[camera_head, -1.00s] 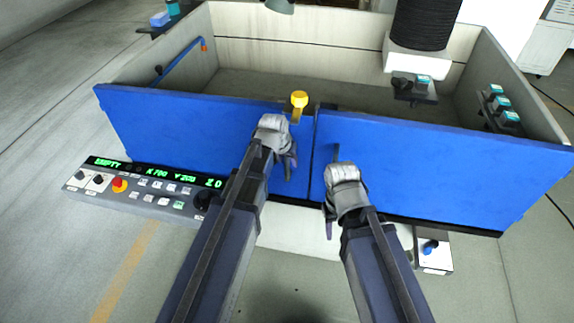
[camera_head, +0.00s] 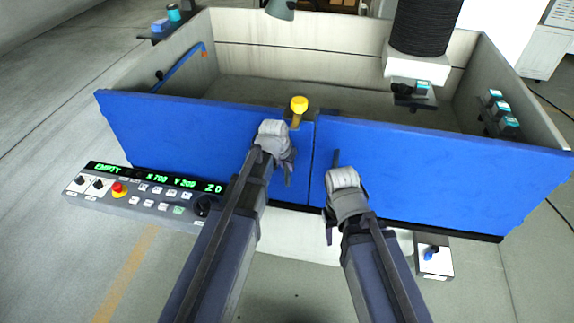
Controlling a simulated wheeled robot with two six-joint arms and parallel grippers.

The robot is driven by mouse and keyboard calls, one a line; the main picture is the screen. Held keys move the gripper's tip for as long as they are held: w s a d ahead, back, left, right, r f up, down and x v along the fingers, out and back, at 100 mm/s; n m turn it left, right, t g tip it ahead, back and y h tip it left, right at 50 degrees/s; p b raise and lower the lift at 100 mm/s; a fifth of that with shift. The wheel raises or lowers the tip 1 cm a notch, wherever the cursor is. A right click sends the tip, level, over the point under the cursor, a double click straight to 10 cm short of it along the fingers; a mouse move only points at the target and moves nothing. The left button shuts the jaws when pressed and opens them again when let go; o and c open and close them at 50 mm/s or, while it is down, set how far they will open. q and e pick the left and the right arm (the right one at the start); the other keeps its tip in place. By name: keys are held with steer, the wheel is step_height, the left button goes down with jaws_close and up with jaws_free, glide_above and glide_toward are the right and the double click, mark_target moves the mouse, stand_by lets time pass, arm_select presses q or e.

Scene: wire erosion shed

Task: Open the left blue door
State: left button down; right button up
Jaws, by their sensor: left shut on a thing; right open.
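The left blue door (camera_head: 165,128) is a flat panel across the front left of the grey tank; it stands closed, its inner edge close beside the right blue door (camera_head: 430,165). My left gripper (camera_head: 284,150) is at the left door's face near its inner edge, below the yellow-knobbed latch (camera_head: 299,105). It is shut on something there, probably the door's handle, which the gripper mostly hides. My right gripper (camera_head: 333,190) is open and empty in front of the right door, near its inner edge.
A control panel (camera_head: 150,190) with green text and a red button juts out below the left door. A small switch box (camera_head: 433,256) sits below the right door. Behind the doors is the open tank (camera_head: 310,90), with a black bellows column (camera_head: 425,25) at the back right.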

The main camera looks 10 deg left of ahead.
stand_by(0.9)
arm_select(q)
steer(key=w+a, duration=0.2)
steer(key=a, duration=5.5)
steer(key=shift+w, duration=0.15)
steer(key=c, duration=0.8)
jaws_free()
steer(key=shift+o, duration=0.2)
steer(key=shift+r, duration=0.15)
steer(key=p+v, duration=0.7)
steer(key=shift+r, duration=0.25)
